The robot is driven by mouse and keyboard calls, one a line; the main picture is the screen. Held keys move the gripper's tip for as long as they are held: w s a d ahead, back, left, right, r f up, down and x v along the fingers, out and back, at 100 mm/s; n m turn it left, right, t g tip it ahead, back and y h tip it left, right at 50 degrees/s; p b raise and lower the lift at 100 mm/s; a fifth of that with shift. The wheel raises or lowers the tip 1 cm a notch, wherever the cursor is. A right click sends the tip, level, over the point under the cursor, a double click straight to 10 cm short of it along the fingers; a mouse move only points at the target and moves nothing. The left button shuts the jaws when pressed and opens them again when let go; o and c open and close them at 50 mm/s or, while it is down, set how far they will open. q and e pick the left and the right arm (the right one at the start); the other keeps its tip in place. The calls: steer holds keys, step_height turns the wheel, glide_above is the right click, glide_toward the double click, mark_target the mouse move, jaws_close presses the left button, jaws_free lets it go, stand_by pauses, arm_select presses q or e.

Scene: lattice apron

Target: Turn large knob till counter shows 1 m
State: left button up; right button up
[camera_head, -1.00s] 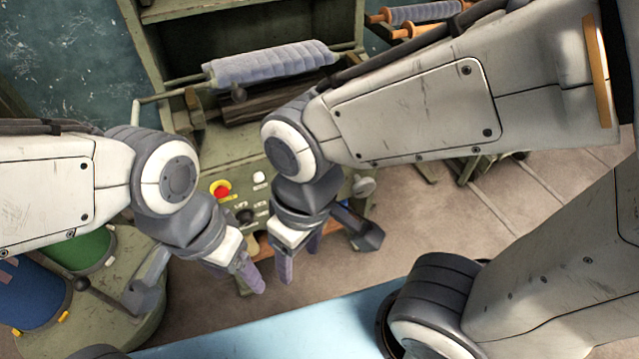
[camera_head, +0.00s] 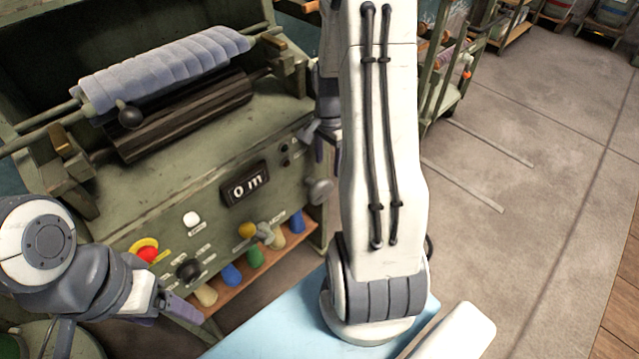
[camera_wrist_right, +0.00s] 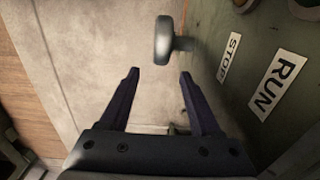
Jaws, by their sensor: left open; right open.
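The counter (camera_head: 245,184) on the green machine's front panel reads 0 m. A grey metal knob (camera_head: 320,191) sticks out at the panel's right end; the right wrist view shows it (camera_wrist_right: 164,40) beyond the fingertips, clear of both. A smaller black knob (camera_head: 188,270) sits lower on the panel. My right gripper (camera_head: 327,152) is partly hidden by my right arm; in the right wrist view it (camera_wrist_right: 158,78) is open and empty. My left gripper (camera_head: 183,308) is at the panel's lower left, its jaws seen edge-on, with nothing seen in them.
A red button (camera_head: 147,253), a white button (camera_head: 191,218) and a yellow-tipped lever (camera_head: 247,230) are on the panel. Several coloured rolls stand on a low shelf (camera_head: 262,262) below. A padded roller (camera_head: 165,68) lies on top. Floor (camera_head: 530,180) to the right is open.

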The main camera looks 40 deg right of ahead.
mark_target(326, 179)
steer(key=shift+d+f, duration=0.1)
steer(key=shift+f, duration=0.4)
steer(key=f, duration=0.2)
steer(key=f+b, duration=0.1)
steer(key=f, duration=0.2)
steer(key=f+b, duration=0.1)
steer(key=f, duration=0.2)
steer(key=shift+w+a+f, duration=0.15)
steer(key=shift+a, duration=0.1)
steer(key=shift+f+b, duration=0.3)
steer(key=shift+f, duration=0.3)
steer(key=shift+d, duration=0.1)
jaws_close()
